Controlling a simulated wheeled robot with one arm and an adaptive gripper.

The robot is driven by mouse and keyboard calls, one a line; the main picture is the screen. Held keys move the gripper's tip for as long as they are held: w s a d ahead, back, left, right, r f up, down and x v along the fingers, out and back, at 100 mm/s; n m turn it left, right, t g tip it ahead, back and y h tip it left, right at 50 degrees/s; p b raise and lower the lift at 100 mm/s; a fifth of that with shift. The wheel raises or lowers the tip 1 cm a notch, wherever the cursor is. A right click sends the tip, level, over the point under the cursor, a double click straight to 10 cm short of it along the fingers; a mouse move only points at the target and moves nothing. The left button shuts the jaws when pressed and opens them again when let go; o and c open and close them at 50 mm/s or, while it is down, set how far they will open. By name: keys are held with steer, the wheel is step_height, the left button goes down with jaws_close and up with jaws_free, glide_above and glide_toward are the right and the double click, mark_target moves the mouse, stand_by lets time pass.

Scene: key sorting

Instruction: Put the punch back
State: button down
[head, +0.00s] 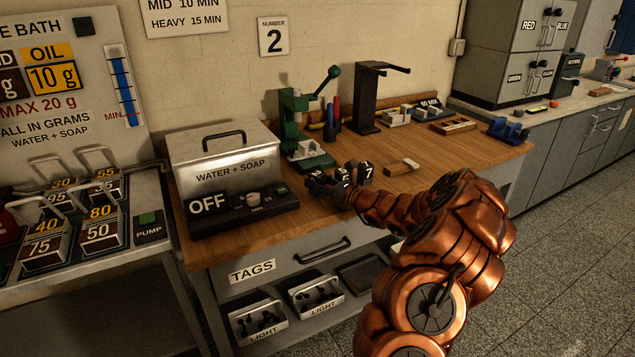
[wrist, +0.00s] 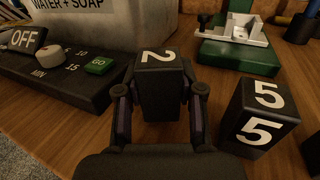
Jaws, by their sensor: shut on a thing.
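The punch marked 2 (wrist: 160,92) is a dark block with a white numeral on its top. In the wrist view my gripper (wrist: 160,102) is shut on it, one finger on each side. In the head view my gripper (head: 322,184) is low over the wooden bench, just right of the water-and-soap bath; the held punch is hard to make out there. I cannot tell whether its bottom touches the bench. A similar punch marked 5 (wrist: 262,118) stands just to the right, apart from my fingers. A punch marked 7 (head: 367,173) stands beyond it in the head view.
The metal bath (head: 225,160) with its OFF control panel (wrist: 75,75) is close on the left. A green press (head: 292,118) stands behind; its base shows in the wrist view (wrist: 238,57). A black stand (head: 366,105) is farther back. A small wooden piece (head: 400,168) lies right.

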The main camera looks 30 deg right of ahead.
steer(key=shift+f, duration=0.5)
steer(key=c, duration=1.1)
jaws_free()
steer(key=o, duration=0.4)
steer(key=shift+f, duration=0.2)
steer(key=shift+a, duration=0.1)
steer(key=shift+r, duration=0.3)
steer(key=shift+s+d+r, duration=0.2)
steer(key=shift+s+r, duration=0.05)
steer(key=v, duration=1.1)
steer(key=shift+s+r, duration=0.2)
steer(key=shift+r, duration=0.1)
